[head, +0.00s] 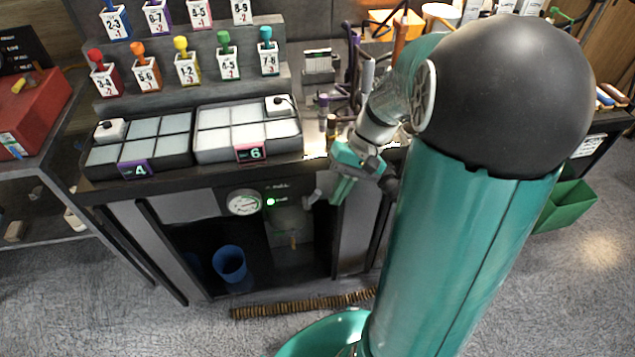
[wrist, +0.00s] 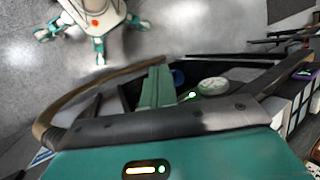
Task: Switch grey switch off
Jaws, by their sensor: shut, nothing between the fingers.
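A grey lever-like switch (head: 312,198) sits on the front panel of the workbench, to the right of a lit green light (head: 270,202). Its exact position, up or down, is too small to tell. My gripper (head: 337,196) is shut and empty, pointing down just right of the grey switch. Whether it touches the switch I cannot tell. In the wrist view the teal fingers (wrist: 157,85) are together, and the green light (wrist: 192,96) glows right of them. I cannot make out the switch in the wrist view.
A round gauge (head: 243,203) is left of the green light and also shows in the wrist view (wrist: 212,86). A blue cup (head: 229,263) stands in the open bay below. Trays (head: 206,157) and numbered holders fill the bench top. A tool rack stands behind my gripper.

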